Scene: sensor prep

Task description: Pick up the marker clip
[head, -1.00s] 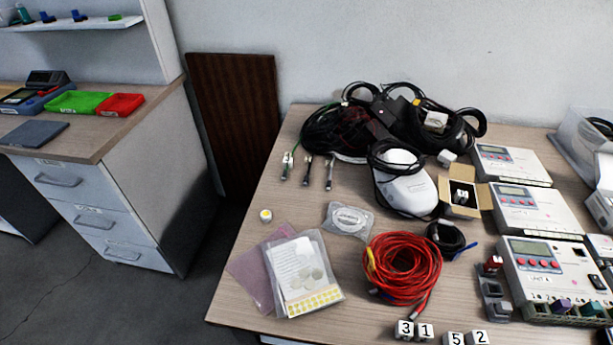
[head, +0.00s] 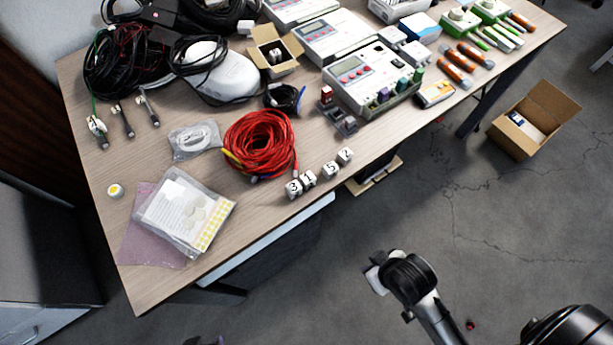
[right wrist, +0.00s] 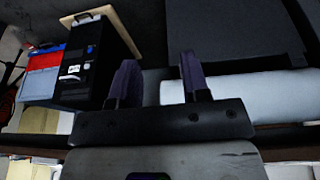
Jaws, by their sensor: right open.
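I cannot tell for sure which thing is the marker clip. Small white cubes numbered 3 (head: 293,188), 1, 5 and 2 (head: 345,155) stand along the table's front edge in the head view. Small coloured clips, including a purple one (head: 383,95) and a green one (head: 417,75), sit on the front of the nearest grey device. My right gripper (right wrist: 156,75) is open and empty in the right wrist view, its two dark fingers apart. In the head view my right arm is over the floor, clear of the table. A dark tip at the bottom edge may be my left gripper (head: 204,341).
The table (head: 100,190) also holds a red cable coil (head: 260,143), bagged papers (head: 185,212), a white mouse-shaped unit (head: 218,72) and grey devices (head: 365,75). An open cardboard box (head: 535,120) stands on the floor.

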